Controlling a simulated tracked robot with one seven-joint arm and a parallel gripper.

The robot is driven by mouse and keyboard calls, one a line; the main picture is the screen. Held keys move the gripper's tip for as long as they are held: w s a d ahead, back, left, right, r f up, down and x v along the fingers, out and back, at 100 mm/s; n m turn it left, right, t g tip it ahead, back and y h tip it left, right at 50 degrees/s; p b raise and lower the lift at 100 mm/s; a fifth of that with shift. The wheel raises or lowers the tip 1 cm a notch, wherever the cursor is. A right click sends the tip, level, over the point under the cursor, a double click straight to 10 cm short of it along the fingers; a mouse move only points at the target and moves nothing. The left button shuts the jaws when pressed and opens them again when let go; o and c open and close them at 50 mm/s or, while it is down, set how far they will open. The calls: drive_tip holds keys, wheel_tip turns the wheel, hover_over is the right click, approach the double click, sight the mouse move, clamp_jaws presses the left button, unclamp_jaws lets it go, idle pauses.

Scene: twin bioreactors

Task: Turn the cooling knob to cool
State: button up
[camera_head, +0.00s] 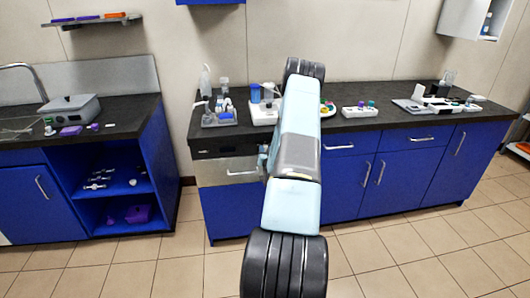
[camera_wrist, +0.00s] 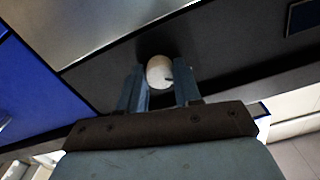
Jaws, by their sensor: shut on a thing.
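The cooling knob (camera_wrist: 160,73) is a round, pale knob with a small dark mark on its right side, set on a dark panel (camera_wrist: 225,50). In the wrist view my gripper (camera_wrist: 160,88) has its two blue-grey fingers on either side of the knob and is shut on it. In the head view my gripper (camera_head: 264,162) shows only partly, at the dark front panel of the counter, left of my arm. The knob itself is hidden there. I cannot tell which setting the mark points to.
The dark worktop (camera_head: 400,116) carries a grey tray of bottles (camera_head: 220,119) and a white rack (camera_head: 360,111). Blue cabinets (camera_head: 400,180) stand below it. A side bench with an open blue shelf (camera_head: 125,205) is at the left. The tiled floor (camera_head: 440,260) is clear in front.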

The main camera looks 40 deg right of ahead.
drive_tip(key=m, duration=0.6)
drive_tip(key=shift+w+a+r, duration=0.1)
drive_tip(key=shift+w, duration=0.05)
drive_tip(key=shift+m, duration=2.6)
drive_tip(key=o, duration=1)
drive_tip(key=shift+o, duration=0.2)
